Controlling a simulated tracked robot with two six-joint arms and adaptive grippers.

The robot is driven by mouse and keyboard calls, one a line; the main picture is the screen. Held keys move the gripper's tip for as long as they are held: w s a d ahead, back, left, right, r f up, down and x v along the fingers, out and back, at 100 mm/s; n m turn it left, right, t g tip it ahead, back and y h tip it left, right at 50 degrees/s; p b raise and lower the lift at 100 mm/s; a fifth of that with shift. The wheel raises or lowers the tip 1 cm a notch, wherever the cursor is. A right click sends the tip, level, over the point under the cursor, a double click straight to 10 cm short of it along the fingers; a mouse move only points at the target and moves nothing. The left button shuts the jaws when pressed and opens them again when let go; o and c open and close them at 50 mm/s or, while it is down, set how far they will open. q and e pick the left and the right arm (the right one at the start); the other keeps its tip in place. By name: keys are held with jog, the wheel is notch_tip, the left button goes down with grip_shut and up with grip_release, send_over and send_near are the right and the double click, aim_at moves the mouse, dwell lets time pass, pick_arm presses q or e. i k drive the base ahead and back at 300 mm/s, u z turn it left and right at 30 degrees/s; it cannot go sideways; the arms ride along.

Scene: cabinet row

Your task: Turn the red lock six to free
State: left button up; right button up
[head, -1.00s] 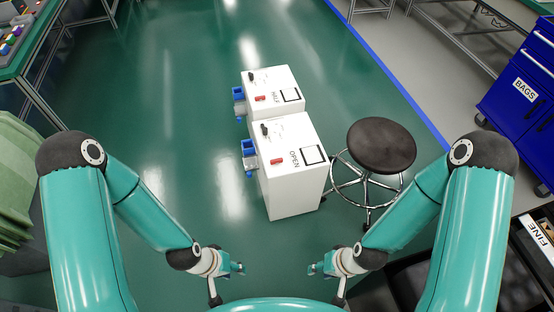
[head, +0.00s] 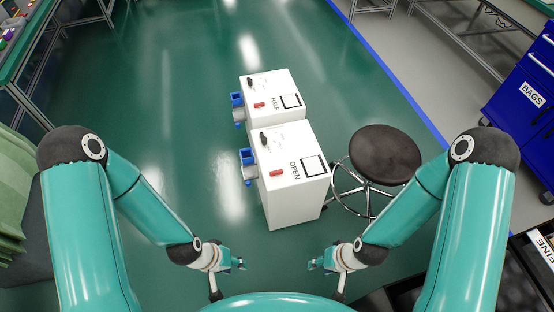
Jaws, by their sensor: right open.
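Two white cabinets stand one behind the other on the floor ahead. The nearer cabinet (head: 293,205) is labelled OPEN and has a red piece (head: 277,173) and a black knob (head: 264,138) on top. The farther cabinet (head: 284,84), labelled HALF, has a similar red piece (head: 259,105) and black knob (head: 250,84). No number six is readable, so I cannot tell which red piece is lock six. My left gripper (head: 239,264) and right gripper (head: 314,264) are open and empty, nearer to me than the cabinets and apart from them.
Blue fittings (head: 247,157) stick out from the cabinets' left sides. A black round stool (head: 384,155) stands close at their right. A blue BAGS cabinet (head: 520,110) is at far right. The green floor left of the cabinets is clear.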

aim_at(276, 172)
jog(key=u, duration=0.15)
jog(key=i, duration=0.85)
jog(key=u, duration=0.3)
